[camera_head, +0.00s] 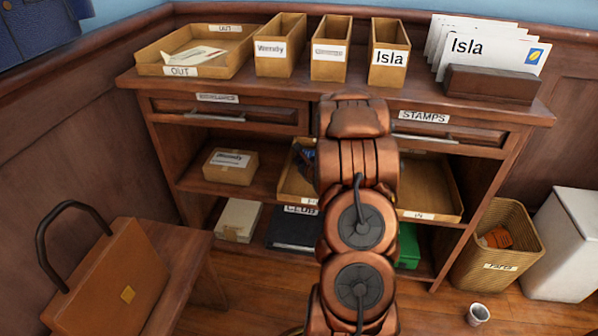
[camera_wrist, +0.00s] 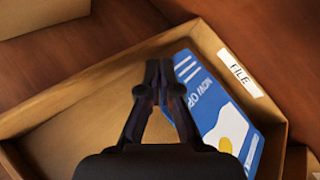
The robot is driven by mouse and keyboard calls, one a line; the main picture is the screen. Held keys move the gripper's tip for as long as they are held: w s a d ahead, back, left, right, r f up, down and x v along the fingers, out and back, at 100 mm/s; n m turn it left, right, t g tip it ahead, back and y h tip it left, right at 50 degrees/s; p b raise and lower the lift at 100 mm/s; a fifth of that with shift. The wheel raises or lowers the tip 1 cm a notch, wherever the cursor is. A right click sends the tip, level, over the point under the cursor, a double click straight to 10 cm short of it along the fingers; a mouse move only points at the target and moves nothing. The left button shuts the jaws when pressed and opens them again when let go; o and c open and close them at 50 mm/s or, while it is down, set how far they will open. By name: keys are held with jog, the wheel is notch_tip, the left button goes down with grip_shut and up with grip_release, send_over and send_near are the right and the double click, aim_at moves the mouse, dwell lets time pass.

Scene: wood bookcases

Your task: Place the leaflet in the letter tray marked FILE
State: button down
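In the wrist view the leaflet (camera_wrist: 222,112), blue with white print and a yellow spot, lies inside a shallow cardboard tray (camera_wrist: 93,90) whose label reads FILE (camera_wrist: 240,73). My gripper (camera_wrist: 159,66) is over the tray, its fingertips together at the leaflet's left edge. The right finger overlaps the leaflet in the picture. Bare tray floor shows between the fingers, with no leaflet between them. In the head view my arm hides the gripper and much of the middle shelf. A tray edge (camera_head: 289,188) shows left of the arm, its label unreadable.
The bookcase top (camera_head: 290,88) holds an OUT tray (camera_head: 238,62), several name boxes and a rack of Isla envelopes (camera_head: 492,84). A tray (camera_head: 444,205) shows right of my arm. A wicker basket (camera_head: 515,228), white bin (camera_head: 568,245) and cup (camera_head: 478,314) stand at right.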

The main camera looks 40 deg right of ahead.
notch_tip(320, 180, down, 3)
jog(key=b, duration=0.3)
jog(key=shift+w+d+f+b, duration=0.1)
jog(key=shift+d+b, duration=0.05)
jog(key=shift+b, duration=0.65)
jog(key=shift+w, duration=0.1)
jog(key=c, duration=1.9)
grip_release()
jog(key=o, duration=0.3)
